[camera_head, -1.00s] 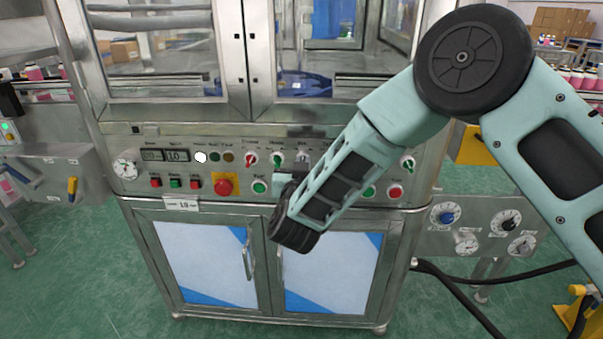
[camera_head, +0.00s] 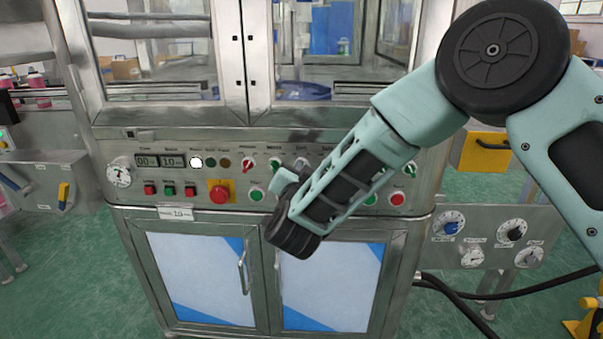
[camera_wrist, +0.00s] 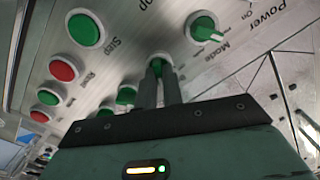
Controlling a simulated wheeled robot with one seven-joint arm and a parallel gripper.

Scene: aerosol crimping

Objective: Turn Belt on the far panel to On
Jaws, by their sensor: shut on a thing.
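The machine's steel control panel (camera_head: 340,145) faces me, with a row of small rotary switches and coloured buttons. My gripper (camera_wrist: 164,72) reaches the panel. Its two dark fingers are close together on a green knob (camera_wrist: 157,59), which is mostly hidden between them. The knob's label is not readable, so I cannot tell if it is Belt or which way it points. A green rotary switch (camera_wrist: 204,28) with a white pointer is beside it, near the printed words Mode, Power and On. In the head view my wrist hides part of the panel and the fingertips.
A red emergency button (camera_head: 219,192) sticks out left of my wrist. Green and red buttons lie along the lower row. Cabinet doors with handles (camera_head: 243,272) are below, and glass doors are above. A side panel (camera_head: 490,235) with dials and black hoses stands at the right.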

